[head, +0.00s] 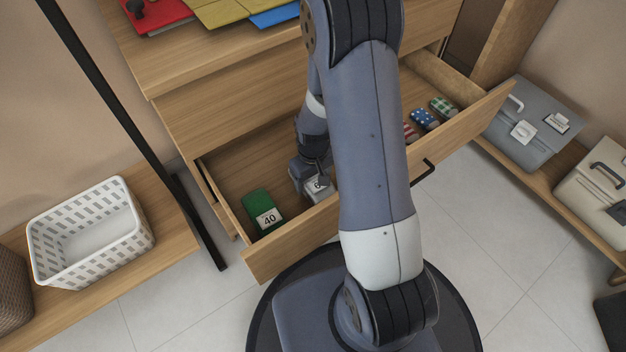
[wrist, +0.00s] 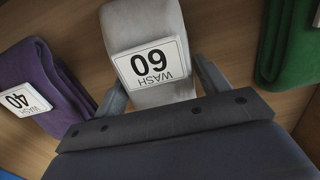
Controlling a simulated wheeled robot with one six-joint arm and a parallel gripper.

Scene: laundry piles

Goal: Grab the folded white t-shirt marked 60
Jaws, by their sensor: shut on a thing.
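The folded white t-shirt (wrist: 150,92) shows light grey-white in the wrist view, with a label reading "60 WASH" (wrist: 154,65). It lies in the open drawer, and in the head view it shows partly behind my arm (head: 318,187). My gripper (wrist: 158,88) has one finger on each side of the shirt and is shut on it. In the head view my gripper (head: 311,180) is down inside the drawer at the shirt.
A green folded item marked 40 (head: 263,211) lies left of the shirt in the drawer (head: 292,240). A purple item marked 40 (wrist: 50,85) lies on its other side in the wrist view. Patterned items (head: 424,119) lie farther right. A white basket (head: 90,232) stands left.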

